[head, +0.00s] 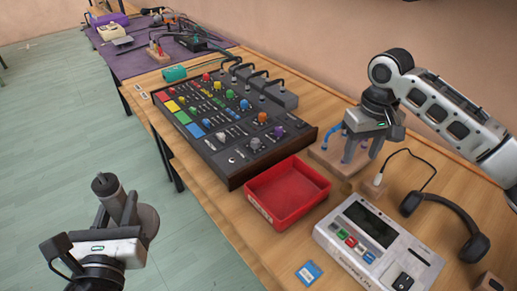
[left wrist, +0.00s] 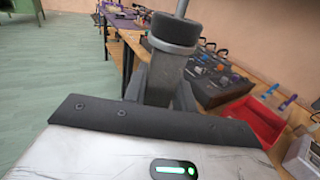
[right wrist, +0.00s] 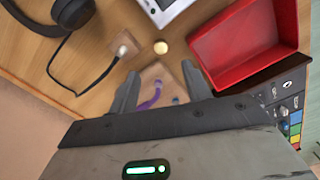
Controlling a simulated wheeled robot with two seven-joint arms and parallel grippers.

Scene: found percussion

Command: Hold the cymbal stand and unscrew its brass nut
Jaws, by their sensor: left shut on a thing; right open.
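My left gripper (head: 117,217) is shut on the grey tube of the cymbal stand (head: 106,189), off the table's left side. In the left wrist view the stand (left wrist: 173,50) shows a black collar and a thin rod running out at the top. The rod's upper end is out of that view, and I cannot make out a brass nut on the stand. My right gripper (head: 359,150) is open and empty above the wooden peg block (head: 325,155), far from the stand. In the right wrist view a purple strip lies between its fingers (right wrist: 160,88). A small round tan piece (right wrist: 163,47) lies beyond them; I cannot tell what it is.
A red tray (head: 290,192), a mixing console (head: 228,150), a white device (head: 375,245) and headphones (head: 468,243) crowd the wooden table. A blue card (head: 309,273) lies near its front edge. The green floor (head: 60,130) left of the table is clear.

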